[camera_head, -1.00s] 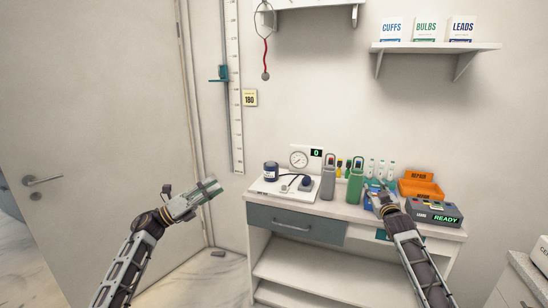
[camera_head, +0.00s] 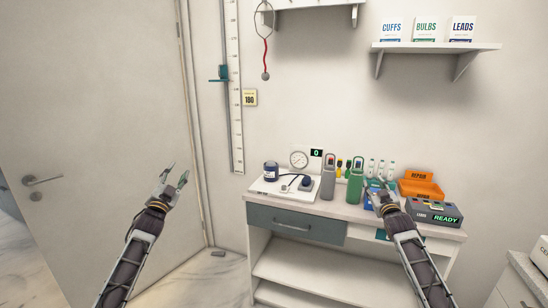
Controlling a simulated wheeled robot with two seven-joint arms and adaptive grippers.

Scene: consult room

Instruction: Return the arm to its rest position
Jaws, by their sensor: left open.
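My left gripper (camera_head: 176,176) is open and empty. It is raised in front of the door, left of the desk and apart from it, with its fingers pointing up and slightly right. My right gripper (camera_head: 378,189) is over the right part of the desk top (camera_head: 350,212), near a blue item (camera_head: 369,198). Its fingers are small and overlap the things behind them, so I cannot tell whether they are open or shut.
On the desk stand a gauge (camera_head: 299,159), a grey handheld device (camera_head: 328,178), a green one (camera_head: 355,181), an orange bin (camera_head: 420,187) and a box reading READY (camera_head: 433,213). The door (camera_head: 100,120) is at left. Floor between door and desk is mostly clear.

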